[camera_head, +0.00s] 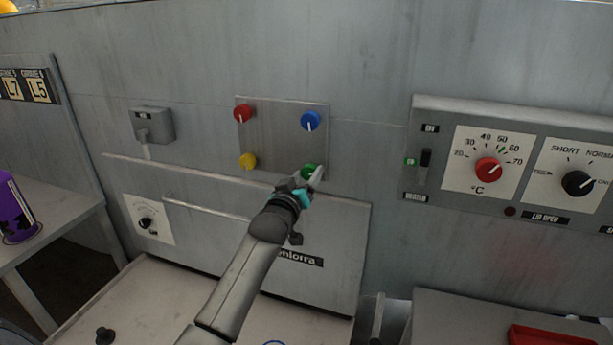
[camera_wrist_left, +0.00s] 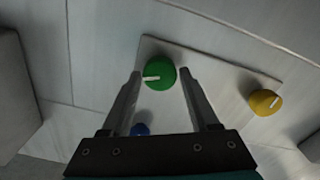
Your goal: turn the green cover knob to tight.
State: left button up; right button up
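The green knob (camera_head: 309,170) is at the lower right of a grey panel (camera_head: 275,140) on the wall. In the left wrist view the green knob (camera_wrist_left: 159,75) shows a white pointer line that points left in that picture. My left gripper (camera_head: 312,177) is at the green knob in the head view. In the left wrist view my left gripper (camera_wrist_left: 160,76) is open, with one finger on each side of the knob; I cannot tell whether they touch it. My right gripper is not in view.
The panel also bears a red knob (camera_head: 243,113), a blue knob (camera_head: 311,121) and a yellow knob (camera_head: 248,160). A control box (camera_head: 455,108) with a red dial and a black dial is to the right. A purple container (camera_head: 18,208) stands on a side table at the left.

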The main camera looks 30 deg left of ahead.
pick_arm(q)
grip_shut()
